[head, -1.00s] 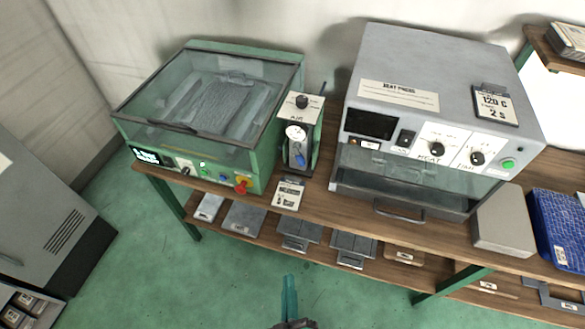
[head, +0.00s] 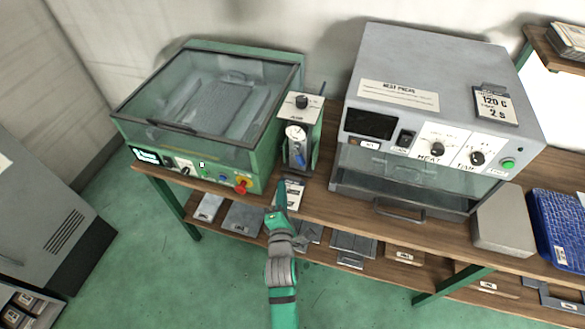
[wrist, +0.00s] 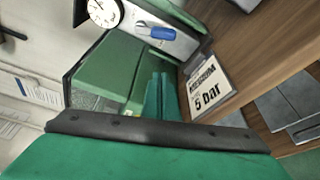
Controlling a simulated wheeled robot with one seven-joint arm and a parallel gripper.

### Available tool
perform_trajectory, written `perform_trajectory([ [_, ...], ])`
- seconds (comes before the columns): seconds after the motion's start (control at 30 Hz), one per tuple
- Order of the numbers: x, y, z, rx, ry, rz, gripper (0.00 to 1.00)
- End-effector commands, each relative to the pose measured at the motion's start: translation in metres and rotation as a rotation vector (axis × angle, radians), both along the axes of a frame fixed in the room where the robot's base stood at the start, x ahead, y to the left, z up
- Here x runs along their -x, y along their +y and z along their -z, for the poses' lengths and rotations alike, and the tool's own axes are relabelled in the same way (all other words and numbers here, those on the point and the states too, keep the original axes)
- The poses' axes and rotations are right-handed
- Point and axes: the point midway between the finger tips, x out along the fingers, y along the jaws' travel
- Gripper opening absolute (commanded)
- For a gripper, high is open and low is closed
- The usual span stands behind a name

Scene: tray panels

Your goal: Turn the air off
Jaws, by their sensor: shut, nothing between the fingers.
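The air unit (head: 301,112) stands on the bench between the green machine and the heat press. It has a black knob (head: 302,101) on top, a round gauge (head: 295,132) and a blue lever (head: 300,158) below it. In the wrist view the gauge (wrist: 104,10) and the blue lever (wrist: 155,32) show at the top. My gripper (head: 281,187) is shut and empty, in front of and below the air unit, apart from the lever. In the wrist view its fingers (wrist: 156,92) point toward the unit.
The green machine (head: 195,170) with a red knob (head: 242,184) stands left. The grey heat press (head: 440,75) stands right. Metal plates (head: 243,217) lie on the lower shelf.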

Motion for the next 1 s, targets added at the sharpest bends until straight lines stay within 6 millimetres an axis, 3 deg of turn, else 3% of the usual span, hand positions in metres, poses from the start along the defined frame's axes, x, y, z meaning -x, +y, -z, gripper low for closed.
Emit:
perform_trajectory([
  [0.27, 0.0, 0.0, 0.0, -0.002, 0.0, -0.001, 0.0],
  [0.43, -0.011, 0.0, 0.001, -0.003, -0.001, -0.001, 0.0],
  [1.0, -0.101, -0.003, 0.01, -0.004, -0.001, 0.001, 0.0],
])
